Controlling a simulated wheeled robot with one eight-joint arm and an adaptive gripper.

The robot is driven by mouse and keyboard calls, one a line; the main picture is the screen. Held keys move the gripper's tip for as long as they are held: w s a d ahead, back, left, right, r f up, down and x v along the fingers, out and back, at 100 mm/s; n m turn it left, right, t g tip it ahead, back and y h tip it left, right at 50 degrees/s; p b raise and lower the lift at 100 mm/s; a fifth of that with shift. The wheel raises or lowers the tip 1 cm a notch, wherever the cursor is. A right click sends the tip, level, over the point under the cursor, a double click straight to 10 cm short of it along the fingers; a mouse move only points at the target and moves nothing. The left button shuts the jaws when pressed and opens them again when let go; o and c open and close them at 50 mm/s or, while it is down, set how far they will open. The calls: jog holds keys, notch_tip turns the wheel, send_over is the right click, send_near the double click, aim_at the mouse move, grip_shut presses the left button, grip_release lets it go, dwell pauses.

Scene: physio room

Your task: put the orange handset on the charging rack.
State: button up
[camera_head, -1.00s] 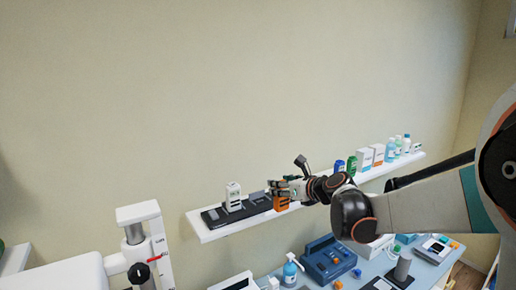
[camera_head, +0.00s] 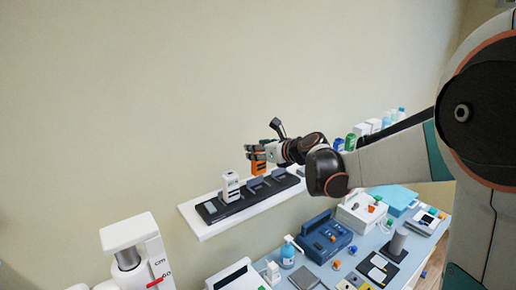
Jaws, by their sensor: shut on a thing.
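The orange handset (camera_head: 258,165) is upright in my gripper (camera_head: 260,153), whose fingers are shut on its upper part. It is above the charging rack (camera_head: 221,214), a long dark strip with several bays on the white wall shelf. In the picture the handset's lower end overlaps the rack's middle area; I cannot tell whether it touches. A white handset (camera_head: 230,187) stands upright in the rack to the left of the orange one. Bays to the right of it look empty.
The white shelf (camera_head: 203,232) also holds bottles and boxes (camera_head: 364,129) at right, partly behind my arm. Below is a crowded table with a blue device (camera_head: 325,239) and a pump bottle (camera_head: 288,252). A white height scale (camera_head: 135,245) stands at lower left.

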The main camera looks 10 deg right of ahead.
aim_at(261, 165)
jog(key=shift+f+b, duration=1.4)
jog(key=shift+f, duration=1.05)
jog(key=shift+f+b, duration=0.4)
jog(key=shift+b, duration=0.4)
dwell(0.3)
jog(key=o, duration=1.2)
jog(key=shift+s, duration=0.1)
jog(key=v, duration=1.2)
jog(key=shift+a, duration=0.1)
